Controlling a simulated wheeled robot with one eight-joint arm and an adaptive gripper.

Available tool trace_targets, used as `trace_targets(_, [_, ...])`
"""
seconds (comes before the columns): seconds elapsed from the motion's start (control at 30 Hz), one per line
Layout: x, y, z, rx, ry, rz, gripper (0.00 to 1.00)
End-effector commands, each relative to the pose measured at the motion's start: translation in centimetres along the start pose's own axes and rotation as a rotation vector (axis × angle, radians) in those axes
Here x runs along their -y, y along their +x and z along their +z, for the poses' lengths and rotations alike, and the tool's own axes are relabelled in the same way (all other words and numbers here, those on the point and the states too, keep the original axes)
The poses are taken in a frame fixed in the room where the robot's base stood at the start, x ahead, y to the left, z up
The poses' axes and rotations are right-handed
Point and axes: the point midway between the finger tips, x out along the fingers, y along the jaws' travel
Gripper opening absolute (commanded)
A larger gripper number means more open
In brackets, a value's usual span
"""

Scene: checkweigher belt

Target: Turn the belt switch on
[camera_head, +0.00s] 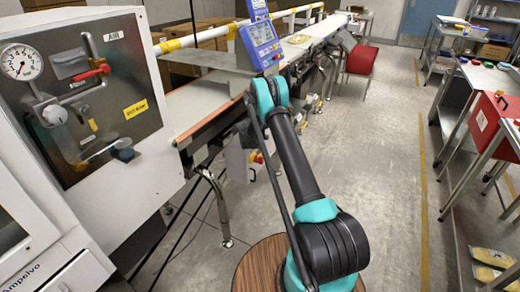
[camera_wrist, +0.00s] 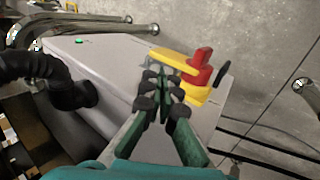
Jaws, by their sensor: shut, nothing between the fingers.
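The belt switch (camera_wrist: 202,66) has a red handle on a yellow base (camera_wrist: 197,92), on a grey box (camera_wrist: 110,75). In the wrist view it is just beyond and to the right of my fingertips. A yellow piece (camera_wrist: 172,62) reaches left from it, in front of the fingertips. My gripper (camera_wrist: 165,82) is shut with nothing between its fingers. I cannot tell whether the fingers touch the switch. In the head view, the switch (camera_head: 257,157) shows small below the belt, left of my arm. My gripper is not clear there.
The conveyor (camera_head: 205,98) runs away from me, with a blue display unit (camera_head: 261,40) beside it. A white cabinet (camera_head: 80,90) with a gauge and valves stands left. A black hose (camera_wrist: 60,80) is left of my gripper.

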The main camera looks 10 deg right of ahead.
Motion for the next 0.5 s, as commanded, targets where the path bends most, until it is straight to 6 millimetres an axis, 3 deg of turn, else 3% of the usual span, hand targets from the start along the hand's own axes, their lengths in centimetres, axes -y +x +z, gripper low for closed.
trace_targets(0.2, [4.5, -2.9, -0.2, -0.003, -0.002, 0.000, 0.00])
trace_targets(0.5, [8.8, -5.8, -0.1, -0.001, -0.001, 0.000, 0.00])
